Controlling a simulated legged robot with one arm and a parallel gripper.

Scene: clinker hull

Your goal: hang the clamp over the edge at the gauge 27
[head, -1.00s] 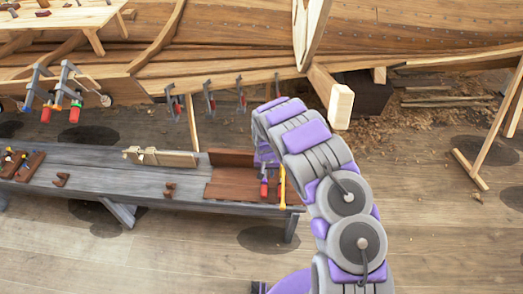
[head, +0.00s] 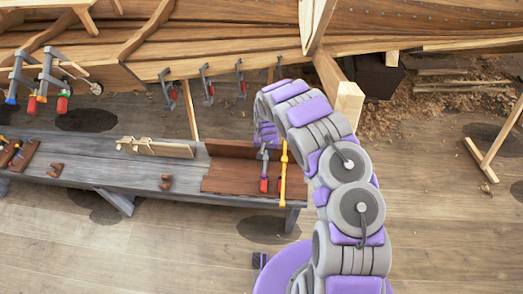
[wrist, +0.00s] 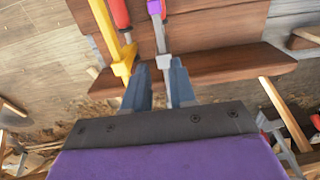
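In the wrist view, my gripper (wrist: 159,68) has its two blue-grey fingers apart. The grey bar of a clamp with a purple part (wrist: 157,8) reaches down into the gap, without clear contact on either finger. In the head view my arm hides the gripper; a grey-barred clamp with a red handle (head: 264,185) shows beside the forearm at the bench's right end. A yellow clamp (head: 283,178) is just right of it; it also shows left of my fingers in the wrist view (wrist: 125,63). No gauge number is legible.
Several clamps hang along the hull's lower plank edge (head: 208,68). More clamps (head: 48,80) hang at the left. The grey bench (head: 110,175) carries a brown board (head: 235,177) and small wooden pieces. A squared beam end (head: 349,103) juts out right of my arm. The right floor is fairly open.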

